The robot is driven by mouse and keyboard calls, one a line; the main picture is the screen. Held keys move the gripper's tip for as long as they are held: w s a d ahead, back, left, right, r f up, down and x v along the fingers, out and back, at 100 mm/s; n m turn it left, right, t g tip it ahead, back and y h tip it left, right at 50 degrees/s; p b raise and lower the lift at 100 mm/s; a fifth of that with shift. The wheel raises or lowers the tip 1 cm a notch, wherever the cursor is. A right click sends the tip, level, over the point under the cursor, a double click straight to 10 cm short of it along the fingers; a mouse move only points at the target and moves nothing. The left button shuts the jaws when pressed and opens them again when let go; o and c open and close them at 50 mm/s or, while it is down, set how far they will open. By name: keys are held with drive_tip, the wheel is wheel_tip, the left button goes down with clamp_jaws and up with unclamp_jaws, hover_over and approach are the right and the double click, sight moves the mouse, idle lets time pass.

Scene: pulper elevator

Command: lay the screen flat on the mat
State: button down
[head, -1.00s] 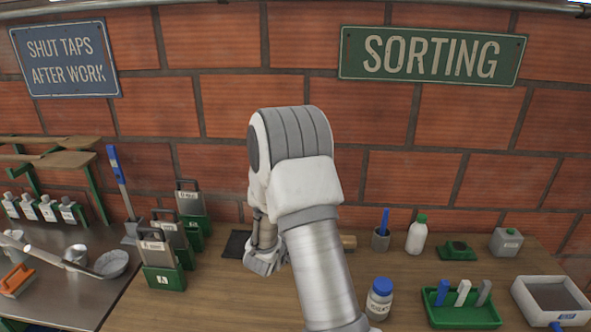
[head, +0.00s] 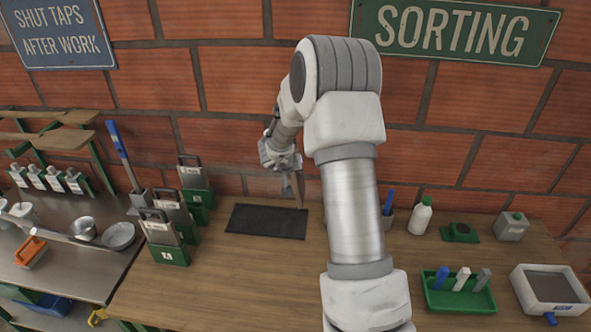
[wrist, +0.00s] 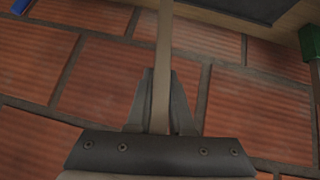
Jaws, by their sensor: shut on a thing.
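The dark mat (head: 265,221) lies flat on the wooden counter near the brick wall. My gripper (head: 284,166) is above the mat's back right part, shut on a thin tan piece (head: 299,188), which I take to be the screen, seen nearly edge-on. It hangs down towards the mat's right end; whether it touches the mat I cannot tell. In the wrist view the screen (wrist: 164,60) is a narrow tan strip running up from between the fingers (wrist: 160,110). Its flat face does not show. Part of the mat (wrist: 245,8) shows at that view's top edge.
Several grey plates in green stands (head: 168,253) stand left of the mat. Right of my arm are a white bottle (head: 421,216), a green tray (head: 460,295) and a white-framed box (head: 551,288). The counter (head: 240,285) in front of the mat is clear.

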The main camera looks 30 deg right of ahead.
drive_tip(key=w+a+f+n+g+h+b, duration=0.1)
drive_tip(key=a+f+h+b, duration=0.1)
drive_tip(key=f, duration=0.4)
drive_tip(key=w+a+f+n+g+h+b, duration=0.1)
drive_tip(key=w+a+f+h+b, duration=0.1)
drive_tip(key=f+b, duration=0.3)
drive_tip(key=w+a+f+n+g+h+b, duration=0.1)
drive_tip(key=w+a+f+n+h+b, duration=0.1)
drive_tip(key=f, duration=0.5)
drive_tip(key=shift+w+a+f+h+b, duration=0.1)
drive_tip(key=shift+a+f+h+b, duration=0.15)
drive_tip(key=shift+a+h+b, duration=0.7)
drive_tip(key=f+b, duration=0.1)
drive_tip(key=b, duration=0.1)
drive_tip(key=w+a+f+n+h+b, duration=0.1)
drive_tip(key=b, duration=0.2)
drive_tip(key=shift+f+n+g+h, duration=0.25)
drive_tip(key=shift+n+g, duration=0.05)
drive_tip(key=shift+a, duration=0.1)
drive_tip(key=c, duration=0.7)
unclamp_jaws()
